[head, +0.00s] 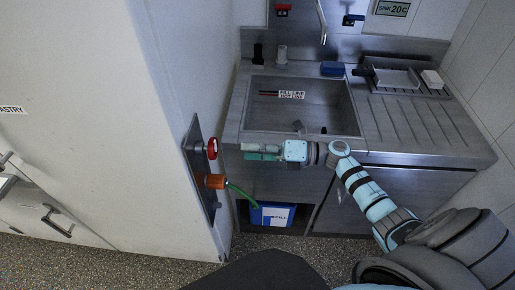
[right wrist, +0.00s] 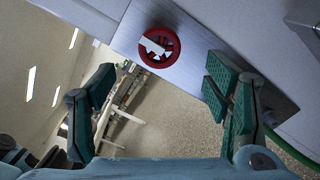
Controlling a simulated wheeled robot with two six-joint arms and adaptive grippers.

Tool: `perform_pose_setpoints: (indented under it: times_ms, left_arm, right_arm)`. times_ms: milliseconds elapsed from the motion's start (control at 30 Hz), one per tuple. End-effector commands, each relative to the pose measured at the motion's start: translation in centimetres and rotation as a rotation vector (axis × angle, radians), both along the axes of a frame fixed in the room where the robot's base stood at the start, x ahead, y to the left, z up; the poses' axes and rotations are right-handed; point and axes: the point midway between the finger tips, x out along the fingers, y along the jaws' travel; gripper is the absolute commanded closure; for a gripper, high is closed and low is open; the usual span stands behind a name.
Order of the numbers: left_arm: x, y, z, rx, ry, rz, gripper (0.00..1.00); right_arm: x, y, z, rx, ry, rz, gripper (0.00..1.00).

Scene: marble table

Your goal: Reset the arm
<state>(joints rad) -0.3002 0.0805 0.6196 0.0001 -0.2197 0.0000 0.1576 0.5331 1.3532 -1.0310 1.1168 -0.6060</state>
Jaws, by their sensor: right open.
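My right arm (head: 376,201) reaches in from the lower right, across the front of the steel sink unit. Its gripper (head: 246,151) points left toward a metal wall panel (head: 196,165) and stands apart from the red handwheel (head: 212,148) on it. In the right wrist view the two green-padded fingers (right wrist: 157,98) are spread wide with nothing between them. The red handwheel (right wrist: 159,47) shows there beyond the fingers, with a white bar across its middle. My left gripper is not in view.
Below the handwheel an orange fitting (head: 215,181) carries a green hose (head: 243,196) down to a blue and white container (head: 272,215) under the sink. The sink basin (head: 318,117) and drainboard (head: 415,122) lie behind the arm. Speckled floor (head: 120,262) is open at lower left.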

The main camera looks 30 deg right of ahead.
Motion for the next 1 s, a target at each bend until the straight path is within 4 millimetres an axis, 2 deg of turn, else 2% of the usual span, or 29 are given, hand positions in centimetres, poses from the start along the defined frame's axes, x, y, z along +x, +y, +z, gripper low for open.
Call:
perform_pose_setpoints:
  times_ms: [100,200,633,733,767,867,933,967,1000]
  left_arm:
    - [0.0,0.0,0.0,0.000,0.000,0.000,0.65]
    - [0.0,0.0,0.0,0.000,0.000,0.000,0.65]
    - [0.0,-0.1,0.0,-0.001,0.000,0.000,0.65]
    - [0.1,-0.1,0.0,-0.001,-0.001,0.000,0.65]
    - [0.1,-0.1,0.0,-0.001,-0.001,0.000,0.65]
    - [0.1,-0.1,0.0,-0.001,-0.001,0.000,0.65]
    - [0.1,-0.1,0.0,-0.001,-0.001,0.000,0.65]
    - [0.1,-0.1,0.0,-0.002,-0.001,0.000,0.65]
    - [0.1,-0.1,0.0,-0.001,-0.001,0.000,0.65]
  right_arm:
    - [-1.1,-1.8,0.0,-0.002,0.001,0.000,0.29]
    - [-1.5,-2.4,0.0,0.001,0.001,0.000,0.29]
    - [-1.5,-2.4,0.0,0.003,0.001,-0.001,0.29]
    - [-0.8,-3.0,-1.1,0.071,0.064,-0.072,0.29]
    - [-0.4,-3.4,-2.0,0.124,0.112,-0.126,0.29]
    - [0.7,-6.4,-7.9,0.371,0.365,-0.398,0.29]
    - [-0.2,-9.0,-14.2,0.564,0.583,-0.631,0.29]
    - [-1.3,-10.0,-17.3,0.641,0.679,-0.732,0.29]
    - [-3.2,-11.1,-21.3,0.738,0.803,-0.866,0.29]
